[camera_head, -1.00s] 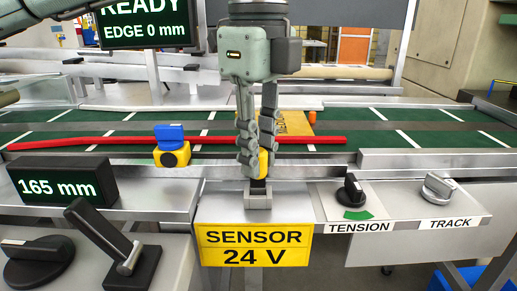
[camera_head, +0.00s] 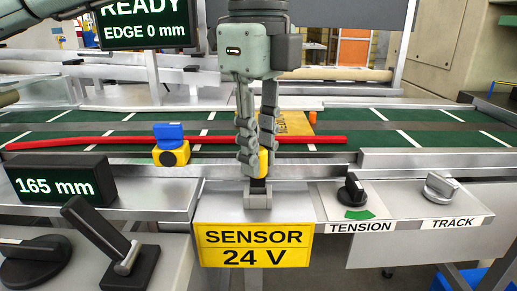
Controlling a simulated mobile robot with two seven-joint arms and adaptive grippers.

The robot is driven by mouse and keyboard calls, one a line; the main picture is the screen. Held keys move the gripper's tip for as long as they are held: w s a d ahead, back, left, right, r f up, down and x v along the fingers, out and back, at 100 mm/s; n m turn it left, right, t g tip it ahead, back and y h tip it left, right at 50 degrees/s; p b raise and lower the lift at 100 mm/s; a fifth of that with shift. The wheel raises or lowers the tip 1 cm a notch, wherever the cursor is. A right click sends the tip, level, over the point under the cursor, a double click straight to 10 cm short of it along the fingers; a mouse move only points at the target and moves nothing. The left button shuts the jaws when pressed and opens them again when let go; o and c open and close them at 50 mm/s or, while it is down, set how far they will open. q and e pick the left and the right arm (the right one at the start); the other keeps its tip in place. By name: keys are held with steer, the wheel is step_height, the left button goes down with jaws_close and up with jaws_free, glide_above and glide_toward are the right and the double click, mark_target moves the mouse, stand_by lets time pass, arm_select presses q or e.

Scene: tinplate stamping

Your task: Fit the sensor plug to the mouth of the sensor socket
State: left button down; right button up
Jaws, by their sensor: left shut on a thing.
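The sensor plug (camera_head: 263,163) shows as a yellow body with a dark lower end. My left gripper (camera_head: 256,165) comes down from above and is shut on it. The sensor socket (camera_head: 257,200) is a small grey metal block on the ledge above the yellow "SENSOR 24 V" sign (camera_head: 254,245). The plug's dark end is upright at the top of the socket; whether it is inside the mouth or just touching it, I cannot tell. My fingers hide part of the plug. My right gripper is not in view.
A TENSION knob (camera_head: 351,190) and a TRACK knob (camera_head: 439,188) stand right of the socket. A blue-and-yellow sensor (camera_head: 170,146) sits left by the red strip (camera_head: 80,142) on the green belt. Black levers (camera_head: 103,235) and a "165 mm" display (camera_head: 62,178) are at left.

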arm_select(q)
steer(key=shift+f+b, duration=1.1)
steer(key=shift+f, duration=0.2)
steer(key=c, duration=1.3)
jaws_free()
steer(key=shift+r, duration=0.15)
step_height(320, 180, up, 12)
steer(key=shift+f, duration=0.1)
